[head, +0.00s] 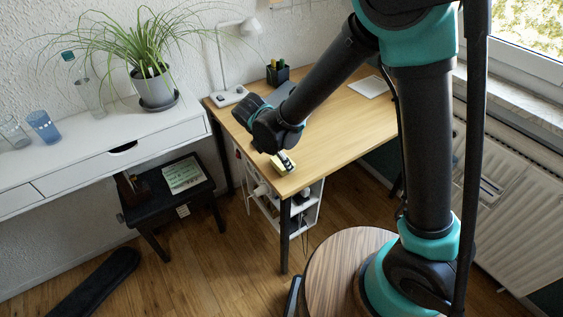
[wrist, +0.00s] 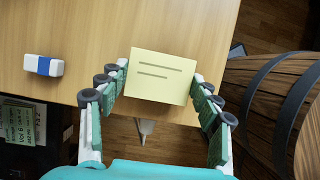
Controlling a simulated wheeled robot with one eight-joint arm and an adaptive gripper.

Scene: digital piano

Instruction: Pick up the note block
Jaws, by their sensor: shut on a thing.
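The note block is a pale yellow pad with two dark lines on its top. In the wrist view the note block (wrist: 160,78) sits between the fingertips of my gripper (wrist: 160,74), one finger on its left side and one on its right. In the head view the note block (head: 281,167) shows at the desk's near left corner, partly covered by my gripper (head: 285,158) above it. My gripper is shut on it. I cannot tell whether the block still touches the desk (head: 335,125).
A white eraser with a blue band (wrist: 43,65) lies on the desk left of the block. A pen holder (head: 277,74), a lamp (head: 230,95) and a white sheet (head: 368,87) are farther back. A round wooden piece (head: 340,260) stands near my base. The desk's middle is mostly clear.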

